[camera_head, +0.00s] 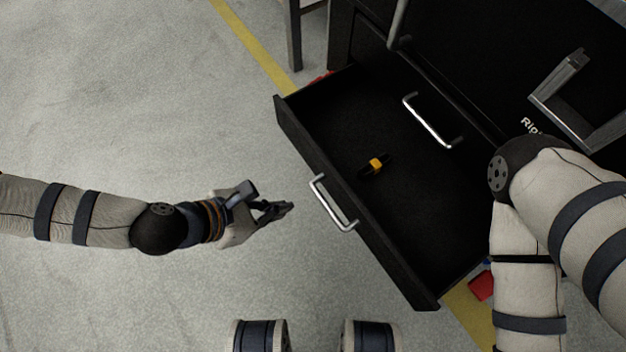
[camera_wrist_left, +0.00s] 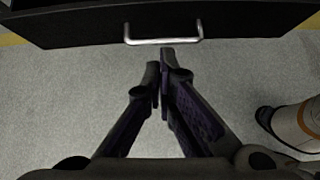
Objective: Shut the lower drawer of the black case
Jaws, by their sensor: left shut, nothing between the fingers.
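The lower drawer (camera_head: 292,119) of the black case (camera_head: 480,40) stands pulled far out in the head view. A small orange and black item (camera_head: 376,165) lies inside it. The drawer's silver handle (camera_head: 331,204) is on its front face. My left gripper (camera_head: 286,208) is shut and empty, a short way left of the handle and apart from it. In the left wrist view the shut fingers (camera_wrist_left: 162,55) point at the drawer front (camera_wrist_left: 80,28), just below the handle (camera_wrist_left: 163,41). My right arm reaches over the case's right side; its gripper is out of view.
An upper silver handle (camera_head: 433,120) sits on the case above the open drawer. A metal bracket-like handle (camera_head: 560,85) is on the case top. Red items (camera_head: 482,286) lie on the floor by a yellow line (camera_head: 250,40). Grey floor to the left is clear.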

